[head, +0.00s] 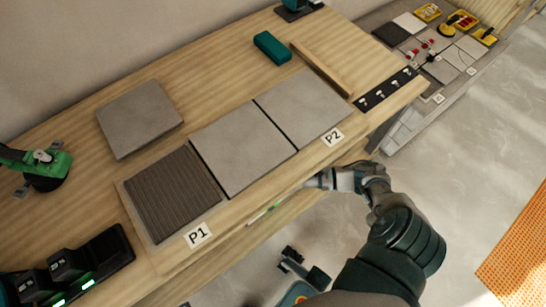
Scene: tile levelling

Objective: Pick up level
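A thin pale bar with small green and red marks (262,213), possibly the level, shows at the front edge of the bench, below the label P2 side. Its outline is small, and I cannot tell whether it is held or rests on something. My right gripper (314,182) reaches in from the lower right to the bench's front edge, close to the right end of this bar. Its fingers are too small and partly hidden to show whether they are open or shut.
The wooden bench (75,120) carries grey tiles (242,152), a ridged dark bed (172,193), a loose tile (140,118), a teal block (272,47), a wooden bar (322,68), a green tool (45,168) and a black charger (105,252). Another tiled stand (405,130) is at the upper right.

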